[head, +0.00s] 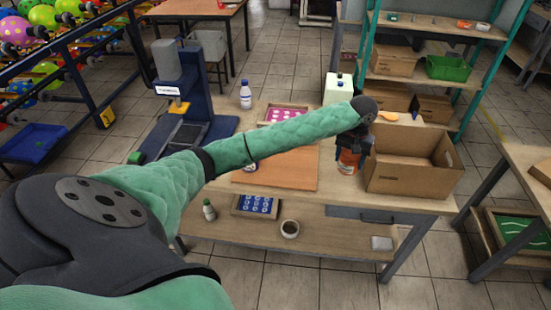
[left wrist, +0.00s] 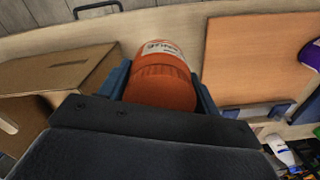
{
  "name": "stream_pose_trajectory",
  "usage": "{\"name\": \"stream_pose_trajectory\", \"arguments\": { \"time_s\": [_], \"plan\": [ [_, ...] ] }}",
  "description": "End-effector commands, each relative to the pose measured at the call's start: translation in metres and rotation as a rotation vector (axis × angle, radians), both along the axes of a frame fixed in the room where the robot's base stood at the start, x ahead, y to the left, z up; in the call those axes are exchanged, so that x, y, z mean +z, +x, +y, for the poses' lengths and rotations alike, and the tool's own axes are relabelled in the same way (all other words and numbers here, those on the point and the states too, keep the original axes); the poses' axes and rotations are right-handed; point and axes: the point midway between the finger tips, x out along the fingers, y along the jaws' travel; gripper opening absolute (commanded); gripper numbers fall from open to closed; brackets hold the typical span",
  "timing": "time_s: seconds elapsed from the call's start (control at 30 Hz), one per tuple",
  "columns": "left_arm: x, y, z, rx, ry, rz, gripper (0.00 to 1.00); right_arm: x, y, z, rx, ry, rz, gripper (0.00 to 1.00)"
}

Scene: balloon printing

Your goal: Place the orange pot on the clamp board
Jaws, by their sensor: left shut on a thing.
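My left gripper (head: 356,138) is shut on the orange pot (head: 348,161), which has a pale label. In the left wrist view the pot (left wrist: 165,82) sits between the two blue fingers of the gripper (left wrist: 163,88). The clamp board (head: 290,172) is a flat orange-brown board on the workbench, to the left of the pot; it also shows at the right in the left wrist view (left wrist: 255,52). My left arm covers part of its far left side. I cannot tell whether the pot touches the bench. My right gripper is not in view.
An open cardboard box (head: 412,183) stands just right of the pot. Most of the board's visible surface is clear.

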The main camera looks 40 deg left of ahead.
Motion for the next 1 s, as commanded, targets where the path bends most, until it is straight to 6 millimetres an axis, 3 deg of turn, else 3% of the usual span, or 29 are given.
{"name": "stream_pose_trajectory", "arguments": {
  "time_s": [0.03,0.13,0.23,0.33,0.57,1.0],
  "plan": [
    [0.014,0.018,0.015,0.048,-0.002,-0.002,0.35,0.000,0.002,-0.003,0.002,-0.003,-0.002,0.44],
    [0.029,0.042,0.044,0.165,-0.005,0.002,0.35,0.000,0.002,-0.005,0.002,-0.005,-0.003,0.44],
    [0.033,0.057,0.072,0.299,-0.008,0.003,0.35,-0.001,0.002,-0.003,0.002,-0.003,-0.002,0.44],
    [0.028,0.058,0.088,0.409,-0.009,0.002,0.35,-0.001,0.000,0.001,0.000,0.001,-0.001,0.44],
    [0.022,0.050,0.097,0.498,-0.007,0.001,0.35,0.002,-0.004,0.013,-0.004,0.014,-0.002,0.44],
    [-0.021,-0.012,0.138,0.498,-0.005,0.004,0.35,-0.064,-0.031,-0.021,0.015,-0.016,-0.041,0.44]
  ]
}}
